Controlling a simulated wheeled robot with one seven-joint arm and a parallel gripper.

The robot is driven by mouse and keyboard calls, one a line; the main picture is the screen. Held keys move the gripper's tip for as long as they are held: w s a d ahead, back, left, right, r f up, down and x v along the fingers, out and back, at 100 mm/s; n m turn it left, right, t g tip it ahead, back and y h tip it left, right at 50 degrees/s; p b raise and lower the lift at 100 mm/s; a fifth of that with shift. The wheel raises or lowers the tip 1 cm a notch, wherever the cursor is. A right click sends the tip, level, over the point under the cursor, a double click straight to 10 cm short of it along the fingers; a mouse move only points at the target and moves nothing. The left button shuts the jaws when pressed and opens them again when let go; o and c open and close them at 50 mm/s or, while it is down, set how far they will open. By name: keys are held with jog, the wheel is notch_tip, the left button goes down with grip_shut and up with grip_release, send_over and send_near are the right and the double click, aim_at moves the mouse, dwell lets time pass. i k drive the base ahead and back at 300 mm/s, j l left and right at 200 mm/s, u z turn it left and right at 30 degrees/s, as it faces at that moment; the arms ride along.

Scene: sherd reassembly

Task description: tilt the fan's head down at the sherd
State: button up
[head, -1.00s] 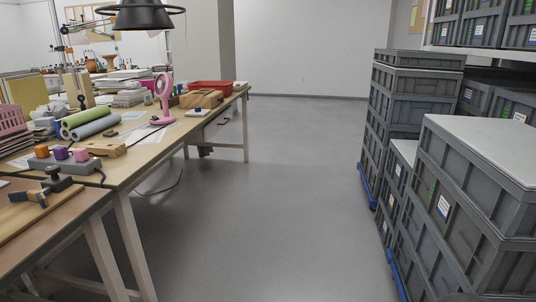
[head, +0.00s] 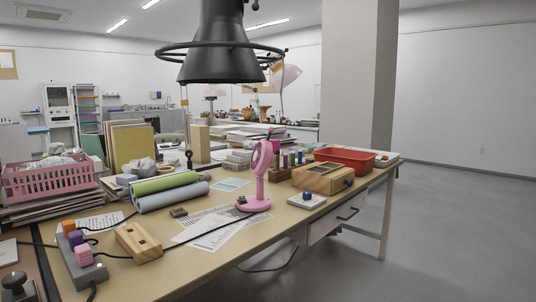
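A small pink fan (head: 258,178) stands upright on the wooden table (head: 205,258), right of the middle of the head view. Its round pink head is seen nearly edge-on, on top of a pink stem and a round base. The base stands on or beside printed sheets (head: 215,228). I cannot make out a sherd for certain. My gripper is not in view.
A black lamp hood (head: 218,45) hangs over the table. Rolled mats (head: 170,190), a wooden box (head: 323,178), a red tray (head: 344,157) and a pink basket (head: 50,180) crowd the tabletop. A dark cable crosses it. Open floor (head: 455,230) lies to the right.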

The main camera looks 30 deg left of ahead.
aim_at(262, 156)
jog(key=i+l+u, duration=0.1)
jog(key=i+u, duration=0.35)
jog(key=i+l+u, duration=0.2)
jog(key=u, duration=0.25)
jog(key=i+l+u, duration=0.3)
jog(key=u, duration=0.2)
jog(key=i+l+u, duration=0.2)
jog(key=l+u, duration=0.25)
jog(key=i+l+u, duration=0.15)
jog(key=l+u, duration=0.7)
jog(key=l, duration=0.3)
